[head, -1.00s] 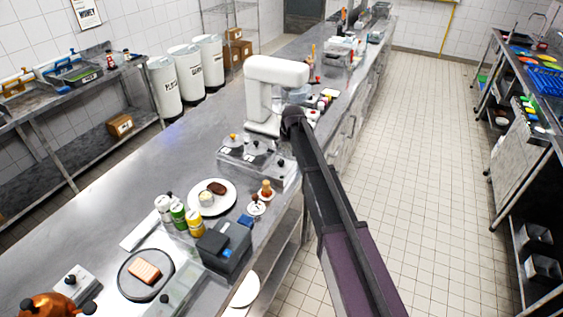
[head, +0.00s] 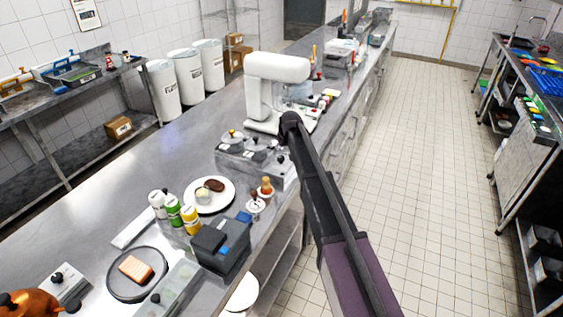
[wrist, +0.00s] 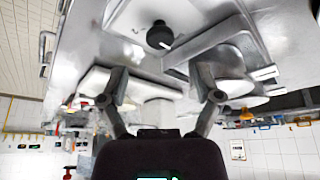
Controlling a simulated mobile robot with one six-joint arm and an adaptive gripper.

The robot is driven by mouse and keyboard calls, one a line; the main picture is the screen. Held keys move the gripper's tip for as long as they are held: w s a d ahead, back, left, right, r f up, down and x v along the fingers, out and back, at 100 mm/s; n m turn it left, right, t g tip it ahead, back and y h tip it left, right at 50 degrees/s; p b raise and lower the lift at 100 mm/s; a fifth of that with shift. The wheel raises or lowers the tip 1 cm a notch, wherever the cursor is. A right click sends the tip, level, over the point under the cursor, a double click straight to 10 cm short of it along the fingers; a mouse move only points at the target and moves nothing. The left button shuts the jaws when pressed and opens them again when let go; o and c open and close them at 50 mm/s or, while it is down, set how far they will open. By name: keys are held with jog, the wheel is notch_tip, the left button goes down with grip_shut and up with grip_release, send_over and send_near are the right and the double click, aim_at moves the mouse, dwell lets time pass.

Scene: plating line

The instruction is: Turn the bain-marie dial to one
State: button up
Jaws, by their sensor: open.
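The bain-marie (head: 240,155) sits on the steel counter in the head view, with round lidded wells and a black dial (head: 282,160) at its right end. In the wrist view a black dial (wrist: 159,36) with a white pointer mark stands on a pale panel at the top centre. The pointer slants to the lower right there. My gripper (wrist: 162,88) is open and empty, its two fingers spread left and right below the dial in the picture, apart from it. In the head view I cannot make out my gripper; only my arm shows.
A white stand mixer (head: 265,90) stands just behind the bain-marie. In front are a white plate of food (head: 209,207), several bottles (head: 174,211) and a dark blue-grey box (head: 221,244). The tiled aisle (head: 420,170) to the right is clear.

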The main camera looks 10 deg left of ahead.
aim_at(281, 158)
jog(key=shift+b+x, duration=2.3)
jog(key=shift+x, duration=0.5)
jog(key=shift+s, duration=0.1)
grip_shut()
